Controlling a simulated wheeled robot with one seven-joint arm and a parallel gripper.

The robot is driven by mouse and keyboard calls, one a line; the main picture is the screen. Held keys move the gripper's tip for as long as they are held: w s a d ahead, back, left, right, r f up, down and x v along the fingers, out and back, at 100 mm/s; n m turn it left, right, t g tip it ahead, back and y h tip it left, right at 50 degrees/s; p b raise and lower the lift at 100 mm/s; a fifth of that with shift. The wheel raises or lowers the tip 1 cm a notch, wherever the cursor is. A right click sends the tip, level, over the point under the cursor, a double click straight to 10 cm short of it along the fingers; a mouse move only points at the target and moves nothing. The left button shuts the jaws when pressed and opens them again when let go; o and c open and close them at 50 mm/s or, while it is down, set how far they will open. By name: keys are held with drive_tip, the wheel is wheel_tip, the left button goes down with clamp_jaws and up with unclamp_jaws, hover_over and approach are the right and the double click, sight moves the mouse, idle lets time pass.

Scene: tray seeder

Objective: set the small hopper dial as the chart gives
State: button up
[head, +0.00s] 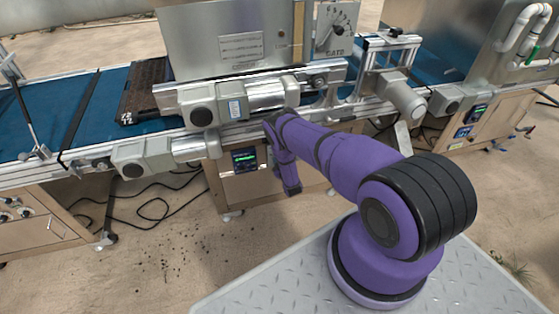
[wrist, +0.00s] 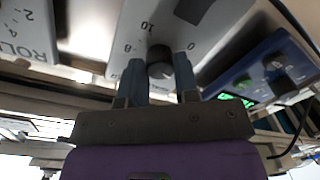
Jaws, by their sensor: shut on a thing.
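In the wrist view, a dark round dial knob (wrist: 160,64) sits on a pale plate (wrist: 118,22) with printed numbers. A 10 and an 8 can be read near it, upside down or tilted; its pointer cannot be made out. My gripper (wrist: 159,72) has a finger on each side of the knob and is shut on it. In the head view my purple arm reaches down beside the conveyor frame, and the gripper itself is hidden.
A blue box (wrist: 277,72) with a knob and green display is close on the right in the wrist view. A plate lettered "ROLL" (wrist: 25,32) is at left. In the head view, a plate marked GATE (head: 337,28) stands above the blue conveyor belt (head: 100,92). Cables lie on the floor.

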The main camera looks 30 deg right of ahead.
drive_tip(key=shift+f+n, duration=0.1)
drive_tip(key=shift+n, duration=0.7)
drive_tip(key=o, duration=0.9)
drive_tip(key=shift+o, duration=0.2)
drive_tip(key=shift+s, duration=0.1)
drive_tip(key=v, duration=1)
drive_tip(key=shift+s+a, duration=0.2)
drive_tip(key=shift+s, duration=0.15)
